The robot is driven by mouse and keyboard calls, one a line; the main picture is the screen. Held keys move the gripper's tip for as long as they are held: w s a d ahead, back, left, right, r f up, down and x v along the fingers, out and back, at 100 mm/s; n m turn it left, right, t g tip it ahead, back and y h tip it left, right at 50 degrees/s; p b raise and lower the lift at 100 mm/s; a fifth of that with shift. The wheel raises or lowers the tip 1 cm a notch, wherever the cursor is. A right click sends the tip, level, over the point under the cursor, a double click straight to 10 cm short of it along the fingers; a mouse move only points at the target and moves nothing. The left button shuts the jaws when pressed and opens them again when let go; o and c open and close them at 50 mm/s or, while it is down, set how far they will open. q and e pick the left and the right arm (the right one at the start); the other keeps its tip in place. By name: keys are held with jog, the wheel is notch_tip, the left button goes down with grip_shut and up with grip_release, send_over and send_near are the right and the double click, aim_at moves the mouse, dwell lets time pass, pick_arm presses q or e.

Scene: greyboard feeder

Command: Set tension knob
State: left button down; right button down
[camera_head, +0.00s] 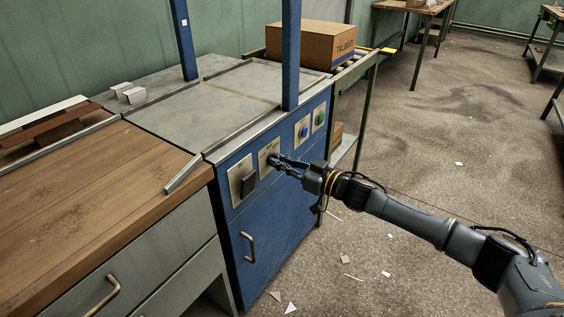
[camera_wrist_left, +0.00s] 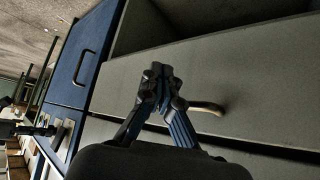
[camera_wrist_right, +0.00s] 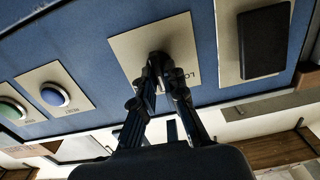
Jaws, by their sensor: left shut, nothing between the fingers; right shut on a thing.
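The tension knob is a small dark knob on a pale square plate (camera_head: 266,161) on the blue machine front. In the right wrist view the dark knob (camera_wrist_right: 158,57) sits at the middle of its plate (camera_wrist_right: 184,36), mostly hidden by the fingers. My right gripper (camera_head: 275,160) is shut on the knob, and its fingertips (camera_wrist_right: 161,72) meet around it. The knob's pointer and scale cannot be read. My left gripper (camera_wrist_left: 157,75) is shut and empty in front of a grey drawer front (camera_wrist_left: 220,65), and it is outside the head view.
A black rocker on a plate (camera_head: 249,184) is left of the knob. A blue button (camera_head: 304,130) and a green button (camera_head: 320,118) are to its right. A blue post (camera_head: 291,60) rises above the panel. A drawer handle (camera_wrist_left: 207,107) is close to my left gripper.

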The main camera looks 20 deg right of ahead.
jog(key=shift+r, duration=0.1)
pick_arm(q)
jog(key=s+a+g+y+p, duration=0.1)
jog(key=s+a+g+p, duration=0.1)
jog(key=s, duration=0.5)
jog(key=shift+s+a+f+g+p, duration=0.25)
jog(key=shift+s+g+p, duration=0.15)
jog(key=shift+g+p, duration=0.6)
pick_arm(e)
jog(key=shift+a+r+n, duration=0.1)
jog(key=shift+n, duration=2.15)
jog(key=shift+a+n, duration=0.1)
jog(key=shift+n, duration=2.15)
jog(key=c, duration=1.5)
grip_release()
jog(key=shift+o, duration=0.5)
jog(key=shift+a, duration=0.1)
